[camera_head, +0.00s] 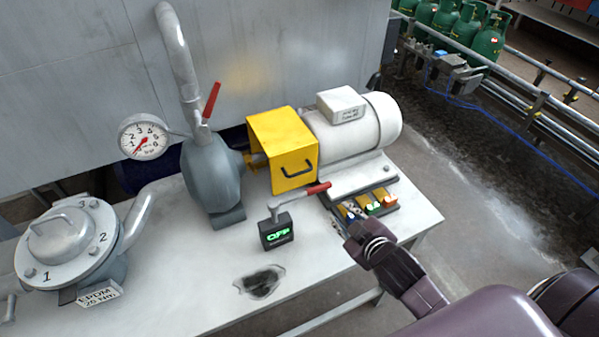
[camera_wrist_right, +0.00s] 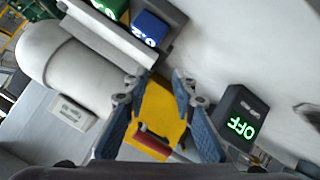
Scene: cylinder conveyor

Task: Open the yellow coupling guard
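The yellow coupling guard (camera_head: 271,128) sits between the grey pump and the white motor, a box-like cover with a black handle (camera_head: 297,172) on its front face. It looks closed over the coupling. My right gripper (camera_head: 343,222) is in front of the motor base, to the right of and nearer than the guard, apart from it. In the right wrist view its two blue-padded fingers (camera_wrist_right: 160,88) are spread with nothing held, and part of the guard (camera_wrist_right: 155,108) shows between them. The guard's handle is not clear in that view. My left gripper is not in view.
A lever with a red grip (camera_head: 318,188) and an OFF box (camera_head: 277,231) stand in front of the guard. The grey pump (camera_head: 212,175), gauge (camera_head: 143,137) and lidded vessel (camera_head: 65,243) are left. The white motor (camera_head: 355,130) is right.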

